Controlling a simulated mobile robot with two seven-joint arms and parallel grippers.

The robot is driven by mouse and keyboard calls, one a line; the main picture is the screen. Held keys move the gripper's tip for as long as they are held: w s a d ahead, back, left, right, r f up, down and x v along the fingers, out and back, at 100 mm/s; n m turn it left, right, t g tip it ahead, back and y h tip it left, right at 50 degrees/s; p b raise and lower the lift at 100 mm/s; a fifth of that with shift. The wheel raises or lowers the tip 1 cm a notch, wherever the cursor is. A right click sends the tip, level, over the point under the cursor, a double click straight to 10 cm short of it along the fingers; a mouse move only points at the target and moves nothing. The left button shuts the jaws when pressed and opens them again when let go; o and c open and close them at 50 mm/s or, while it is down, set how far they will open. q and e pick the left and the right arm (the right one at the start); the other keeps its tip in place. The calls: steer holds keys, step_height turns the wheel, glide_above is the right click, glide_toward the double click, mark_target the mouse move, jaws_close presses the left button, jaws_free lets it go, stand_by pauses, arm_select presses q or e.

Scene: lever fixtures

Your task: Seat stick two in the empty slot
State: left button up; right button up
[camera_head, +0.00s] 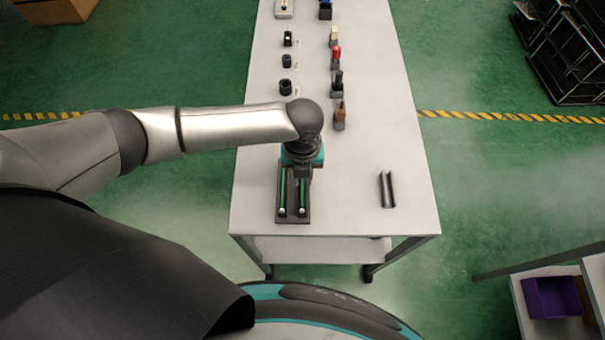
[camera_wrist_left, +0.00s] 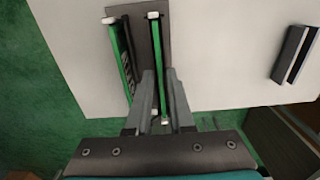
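A dark two-slot fixture (camera_head: 293,219) lies on the near part of the table, with white levers at the slot ends. One green stick (camera_head: 283,192) stands in its left slot; its chip face shows in the left wrist view (camera_wrist_left: 120,58). Stick two (camera_head: 302,194), also green, is lined up along the right slot. My left gripper (camera_head: 303,174) is over the far part of stick two. In the left wrist view, its fingers (camera_wrist_left: 159,78) are shut on the stick from both sides. I cannot tell whether the stick is fully down. My right gripper is not in view.
An empty dark holder (camera_head: 387,190) lies to the right of the fixture. Several small parts, including a brown one (camera_head: 339,112) and a red-topped one (camera_head: 336,54), stand in two rows farther back. The table between fixture and holder is clear.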

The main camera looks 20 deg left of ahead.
arm_select(q)
steer(key=shift+o, duration=1.4)
step_height(320, 180, up, 15)
steer(key=p, duration=0.2)
steer(key=shift+r, duration=0.15)
